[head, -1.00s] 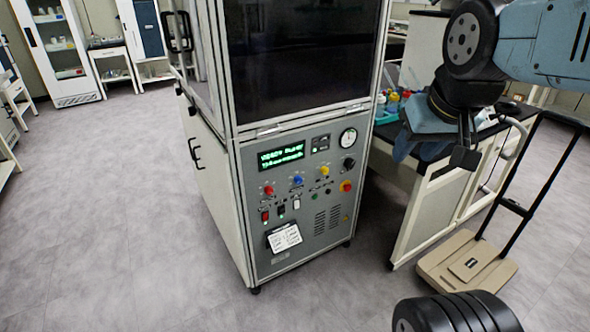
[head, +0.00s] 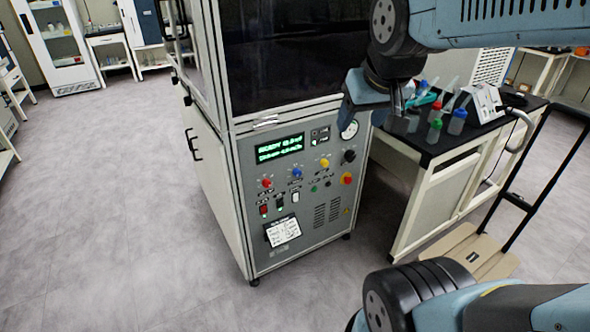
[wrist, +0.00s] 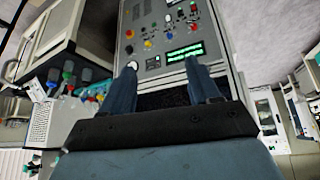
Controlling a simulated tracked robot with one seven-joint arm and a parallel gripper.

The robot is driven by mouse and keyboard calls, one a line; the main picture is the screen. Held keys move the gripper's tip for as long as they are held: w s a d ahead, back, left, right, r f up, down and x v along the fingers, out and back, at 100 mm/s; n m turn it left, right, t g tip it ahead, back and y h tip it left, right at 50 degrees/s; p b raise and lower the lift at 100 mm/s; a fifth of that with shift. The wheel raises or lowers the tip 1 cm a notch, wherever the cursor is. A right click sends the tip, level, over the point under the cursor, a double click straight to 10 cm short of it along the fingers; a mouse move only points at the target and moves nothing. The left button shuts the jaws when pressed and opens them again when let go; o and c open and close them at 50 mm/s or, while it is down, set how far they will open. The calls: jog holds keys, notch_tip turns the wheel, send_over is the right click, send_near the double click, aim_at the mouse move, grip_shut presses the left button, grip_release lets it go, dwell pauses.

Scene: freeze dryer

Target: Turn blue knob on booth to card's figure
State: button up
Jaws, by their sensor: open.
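The booth (head: 262,220) stands in the middle of the head view, with a grey control panel on its lower front. The blue knob (head: 296,173) sits on the panel between a red knob and a yellow knob, under a lit green display (head: 280,148). The card (head: 283,231) is fixed low on the panel; its writing is too small to read. My gripper (head: 392,112) is open and empty, in front of the booth's right edge, above and right of the blue knob and apart from it. The wrist view shows its two fingers (wrist: 160,68) spread, with the panel beyond, upside down.
A black-topped bench (head: 455,140) with bottles stands right of the booth. A platform cart (head: 470,250) with a black handle is at the right. A dial gauge (head: 349,130) is partly behind my gripper. The floor (head: 120,220) on the left is clear.

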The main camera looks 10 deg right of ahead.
aim_at(299, 174)
jog(key=w+d+f+n+t, duration=0.15)
jog(key=w+f, duration=0.25)
jog(key=w, duration=0.5)
jog(key=w+d+f+n+t, duration=0.15)
jog(key=w+f, duration=0.25)
jog(key=w, duration=0.6)
jog(key=w+d+f+n+t, duration=0.15)
jog(key=w+f, duration=0.25)
jog(key=w, duration=0.5)
jog(key=w+f+n+t+y, duration=0.15)
jog(key=w+f, duration=0.35)
jog(key=f, duration=0.5)
jog(key=w+f+n+t+y, duration=0.15)
jog(key=w+f, duration=0.35)
jog(key=f, duration=0.5)
jog(key=s+f+t+y, duration=0.2)
jog(key=s+f, duration=0.1)
jog(key=f, duration=0.5)
jog(key=s+f+t+y, duration=0.1)
jog(key=s+f+t, duration=0.15)
jog(key=f, duration=0.45)
jog(key=shift+m+g, duration=0.25)
jog(key=shift+g, duration=0.25)
jog(key=x, duration=1.3)
jog(key=shift+a+f, duration=0.25)
jog(key=shift+a, duration=0.25)
jog(key=shift+c, duration=0.2)
